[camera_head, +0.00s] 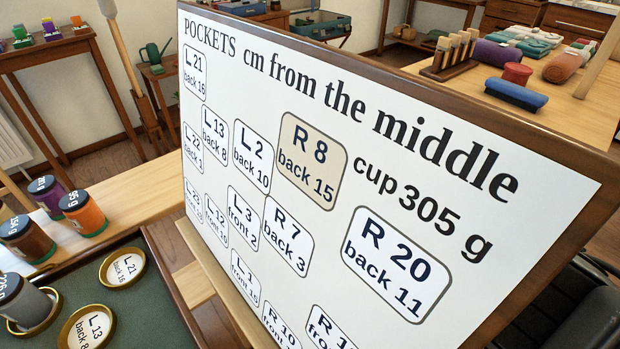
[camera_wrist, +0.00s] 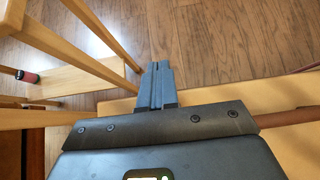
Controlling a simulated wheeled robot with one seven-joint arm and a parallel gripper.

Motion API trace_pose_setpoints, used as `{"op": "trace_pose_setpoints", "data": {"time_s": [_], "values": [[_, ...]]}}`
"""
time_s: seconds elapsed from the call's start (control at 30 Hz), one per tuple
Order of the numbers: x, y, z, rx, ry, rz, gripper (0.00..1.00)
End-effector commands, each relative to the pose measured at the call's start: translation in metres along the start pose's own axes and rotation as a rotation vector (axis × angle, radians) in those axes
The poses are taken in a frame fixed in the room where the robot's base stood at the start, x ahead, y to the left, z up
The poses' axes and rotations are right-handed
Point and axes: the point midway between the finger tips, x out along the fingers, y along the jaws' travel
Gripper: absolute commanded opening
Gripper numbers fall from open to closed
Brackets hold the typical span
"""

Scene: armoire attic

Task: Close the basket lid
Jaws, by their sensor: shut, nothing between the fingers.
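No basket or basket lid can be made out with certainty in either view. My gripper (camera_wrist: 157,68) shows in the wrist view, its two grey fingers pressed together with nothing between them. It is above a wooden floor, close to the edge of a light wooden surface. My gripper is not visible in the head view.
A large white board (camera_head: 330,170) with printed labels blocks much of the head view. A green tray (camera_head: 165,318) holds round labelled discs, with several cans beside it. Behind stands a table (camera_head: 590,115) with rolled cloths. Wooden legs (camera_wrist: 100,20) rise at left in the wrist view.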

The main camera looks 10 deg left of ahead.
Motion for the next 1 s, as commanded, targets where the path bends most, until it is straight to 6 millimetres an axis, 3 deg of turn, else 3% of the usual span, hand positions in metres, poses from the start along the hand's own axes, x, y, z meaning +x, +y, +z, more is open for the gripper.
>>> {"op": "trace_pose_setpoints", "data": {"time_s": [0.03, 0.6, 1.0], "values": [[-0.009, 0.000, 0.012, 0.000, 0.000, 0.000, 0.00], [-0.065, -0.001, 0.079, -0.002, -0.001, 0.000, 0.00], [-0.072, 0.000, 0.088, 0.000, 0.000, 0.000, 0.00]]}}
